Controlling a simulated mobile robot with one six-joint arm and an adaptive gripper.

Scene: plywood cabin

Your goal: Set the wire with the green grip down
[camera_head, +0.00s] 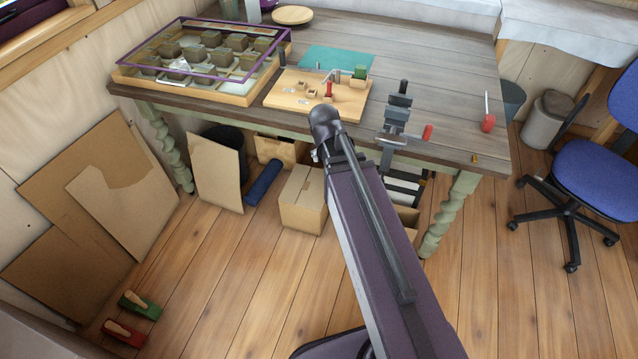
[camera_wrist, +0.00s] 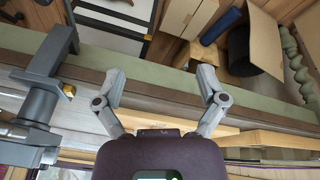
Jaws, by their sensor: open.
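My gripper (camera_wrist: 160,74) is open in the wrist view, with nothing between its two grey fingers. It is over the table's front edge, beside the grey vise (camera_wrist: 42,88). In the head view my own arm hides the gripper. A small green piece (camera_head: 360,72) stands at the back right of the light wooden board (camera_head: 287,98) on the table; it may be the green grip, but I cannot make out its wire. A small red piece (camera_head: 329,90) also stands on this board. No green grip shows in the wrist view.
The vise (camera_head: 394,122) is fixed at the table's front edge. A purple-framed glass case (camera_head: 243,98) stands at the left. A red-handled tool (camera_head: 488,122) is at the right. The grey tabletop (camera_head: 450,75) is clear behind the vise. Cardboard boxes (camera_head: 303,205) stand below.

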